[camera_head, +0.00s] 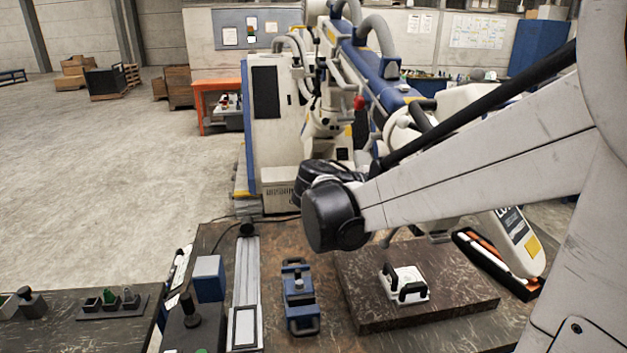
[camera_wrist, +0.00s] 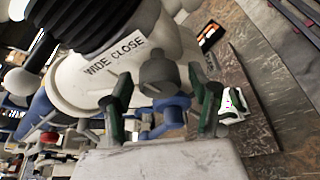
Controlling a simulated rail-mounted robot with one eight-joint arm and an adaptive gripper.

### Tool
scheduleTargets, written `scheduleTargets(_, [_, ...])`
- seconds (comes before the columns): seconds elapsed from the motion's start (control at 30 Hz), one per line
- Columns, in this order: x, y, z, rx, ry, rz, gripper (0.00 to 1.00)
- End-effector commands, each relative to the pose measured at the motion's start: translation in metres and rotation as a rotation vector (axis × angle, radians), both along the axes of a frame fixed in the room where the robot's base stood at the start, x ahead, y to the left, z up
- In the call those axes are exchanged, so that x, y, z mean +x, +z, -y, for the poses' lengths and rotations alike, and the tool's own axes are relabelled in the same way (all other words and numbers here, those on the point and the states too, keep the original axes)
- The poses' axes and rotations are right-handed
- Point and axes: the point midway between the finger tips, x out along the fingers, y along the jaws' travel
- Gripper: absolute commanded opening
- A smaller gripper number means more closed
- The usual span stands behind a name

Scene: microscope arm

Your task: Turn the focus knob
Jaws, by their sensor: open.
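In the wrist view, a dark grey rounded knob (camera_wrist: 158,74) sits on a white round housing (camera_wrist: 85,88) lettered "WIDE CLOSE". My gripper (camera_wrist: 160,88) is open, with one green-padded finger on each side of the knob. Gaps show between the fingers and the knob, and I cannot tell whether either touches it. A blue part with a round end (camera_wrist: 166,114) shows below the knob, between the fingers. In the head view, the white and blue microscope arm (camera_head: 365,65) rises behind my arm. My gripper and the knob cannot be made out there.
A dark brown table (camera_head: 225,238) stands in front, bearing a blue clamp-like device (camera_head: 299,298) and a brown slab (camera_head: 360,318) with a white, black-handled piece (camera_head: 405,283). An orange-edged tray (camera_head: 490,262) lies at right. Open floor (camera_head: 110,160) stretches left.

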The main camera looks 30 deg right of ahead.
Motion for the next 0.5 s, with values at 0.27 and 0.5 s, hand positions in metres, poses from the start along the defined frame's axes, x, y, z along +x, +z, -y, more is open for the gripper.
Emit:
scheduleTargets(0.27, [0.001,0.004,-0.013,0.000,0.003,0.000,0.56])
scheduleTargets(0.5, [0.002,0.015,-0.052,0.000,0.005,-0.001,0.56])
